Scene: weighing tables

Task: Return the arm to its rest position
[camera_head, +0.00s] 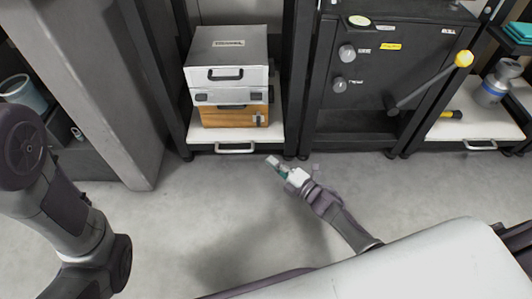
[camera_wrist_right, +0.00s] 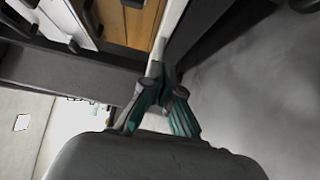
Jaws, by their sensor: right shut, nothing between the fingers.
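My right arm (camera_head: 340,215) reaches out over the grey floor in the head view. Its gripper (camera_head: 276,163) is shut and empty, a little in front of the shelf with the stacked cases. In the right wrist view the gripper's teal fingers (camera_wrist_right: 163,92) show close together with nothing between them. My left arm (camera_head: 65,205) shows at the left edge of the head view, with its gripper out of view.
A grey case (camera_head: 228,50) sits stacked above a wooden box (camera_head: 230,115) on a low white shelf (camera_head: 236,133). A bucket (camera_head: 22,92) is at the far left. Floor (camera_head: 205,195) before the shelf is clear.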

